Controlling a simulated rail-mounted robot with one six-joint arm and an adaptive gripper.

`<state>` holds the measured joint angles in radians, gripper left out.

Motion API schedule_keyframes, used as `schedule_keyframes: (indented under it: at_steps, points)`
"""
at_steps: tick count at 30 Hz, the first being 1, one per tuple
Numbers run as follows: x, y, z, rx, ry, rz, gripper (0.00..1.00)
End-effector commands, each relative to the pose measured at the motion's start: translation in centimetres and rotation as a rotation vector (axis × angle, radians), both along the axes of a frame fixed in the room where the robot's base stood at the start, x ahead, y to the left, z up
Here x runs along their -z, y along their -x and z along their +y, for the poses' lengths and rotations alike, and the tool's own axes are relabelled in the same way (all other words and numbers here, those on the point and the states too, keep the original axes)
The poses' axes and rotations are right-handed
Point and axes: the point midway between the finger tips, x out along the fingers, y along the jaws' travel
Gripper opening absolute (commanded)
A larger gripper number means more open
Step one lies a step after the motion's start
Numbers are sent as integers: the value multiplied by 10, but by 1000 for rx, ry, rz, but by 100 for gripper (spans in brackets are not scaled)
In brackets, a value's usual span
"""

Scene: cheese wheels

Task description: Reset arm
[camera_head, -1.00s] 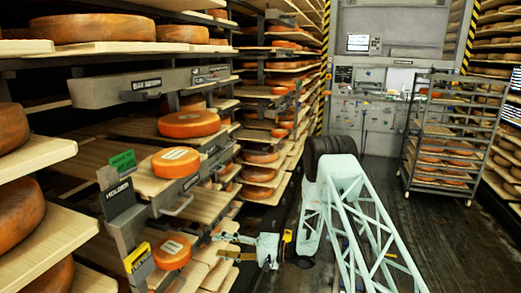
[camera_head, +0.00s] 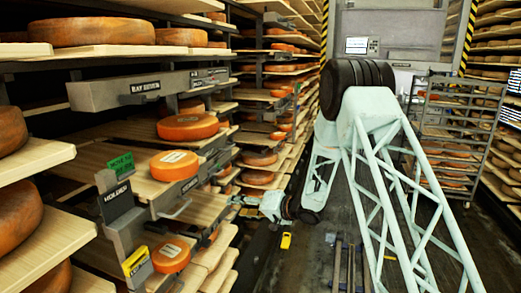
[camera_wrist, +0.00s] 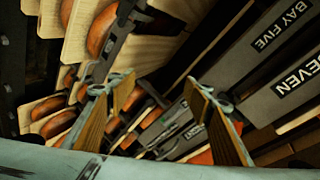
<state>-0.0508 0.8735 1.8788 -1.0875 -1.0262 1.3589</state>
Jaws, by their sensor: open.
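My gripper (camera_head: 236,201) is in front of the left shelving in the head view, at about the height of the shelf with the grey drawer-like fronts. In the wrist view its two fingers with wooden-looking pads (camera_wrist: 158,95) stand wide apart with nothing between them. My pale green lattice arm rises at the right of the head view. An orange cheese wheel (camera_head: 175,164) with a white label lies on a board to the gripper's left, apart from it. Another labelled wheel (camera_head: 171,256) lies lower, beside a grey holder post (camera_head: 117,209).
A grey bay front (camera_head: 146,87) juts from the left shelving, with a cheese wheel (camera_head: 188,126) below it. A wheeled rack (camera_head: 455,130) stands at the back right. Bay fronts (camera_wrist: 284,80) show close in the wrist view. The dark aisle floor (camera_head: 290,262) has open room.

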Motion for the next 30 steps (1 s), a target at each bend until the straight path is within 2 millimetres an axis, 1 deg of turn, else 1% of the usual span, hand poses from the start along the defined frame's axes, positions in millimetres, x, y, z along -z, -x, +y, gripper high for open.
schedule_keyframes:
  at_steps: [1,9,16,23,30]
  points:
    - [-11,-3,-5,14,18,-14,47]
    - [-51,-12,-36,89,131,-70,47]
    - [-85,-13,-65,150,226,-107,47]
    - [-119,-8,-94,207,318,-134,47]
    - [-152,4,-126,264,412,-149,47]
